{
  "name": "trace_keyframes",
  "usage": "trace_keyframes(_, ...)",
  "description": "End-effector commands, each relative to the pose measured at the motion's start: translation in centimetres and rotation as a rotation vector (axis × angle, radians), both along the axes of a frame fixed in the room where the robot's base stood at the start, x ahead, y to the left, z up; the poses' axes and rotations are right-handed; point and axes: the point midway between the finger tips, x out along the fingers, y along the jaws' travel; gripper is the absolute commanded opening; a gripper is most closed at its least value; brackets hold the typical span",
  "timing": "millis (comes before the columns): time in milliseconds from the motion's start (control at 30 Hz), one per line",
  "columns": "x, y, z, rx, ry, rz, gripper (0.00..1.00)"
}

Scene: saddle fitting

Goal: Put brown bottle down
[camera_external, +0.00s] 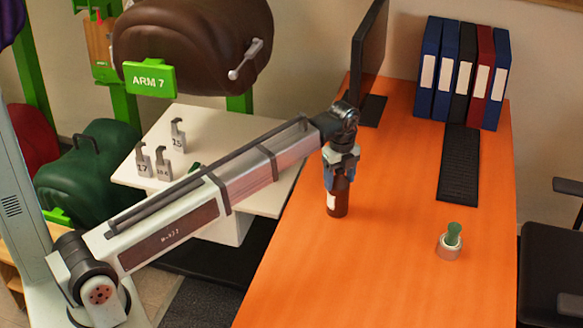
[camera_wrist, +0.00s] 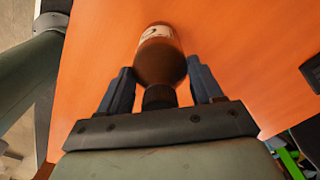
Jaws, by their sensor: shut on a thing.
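The brown bottle (camera_external: 337,198) has a white label and stands roughly upright at the left part of the orange desk (camera_external: 390,265). My gripper (camera_external: 341,172) is around its upper part from above, shut on it. In the wrist view the bottle (camera_wrist: 159,58) lies between the two blue fingers of my gripper (camera_wrist: 160,82), with its dark neck towards the palm. I cannot tell whether the bottle's base touches the desk.
A small pot with a green top (camera_external: 451,240) stands to the right on the desk. A black keyboard (camera_external: 459,165), several binders (camera_external: 465,75) and a monitor (camera_external: 369,45) are at the back. A white table (camera_external: 190,130) with grey numbered pieces is left. The desk's front middle is clear.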

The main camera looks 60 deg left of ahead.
Motion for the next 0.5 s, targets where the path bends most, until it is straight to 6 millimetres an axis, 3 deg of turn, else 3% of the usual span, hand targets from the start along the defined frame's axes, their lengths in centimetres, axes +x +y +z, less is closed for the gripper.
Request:
trace_keyframes(300, 0.0, 0.0, -0.05, 0.0, 0.0, 0.0, 0.91)
trace_keyframes(500, 0.0, 0.0, -0.03, 0.0, 0.0, 0.0, 0.91)
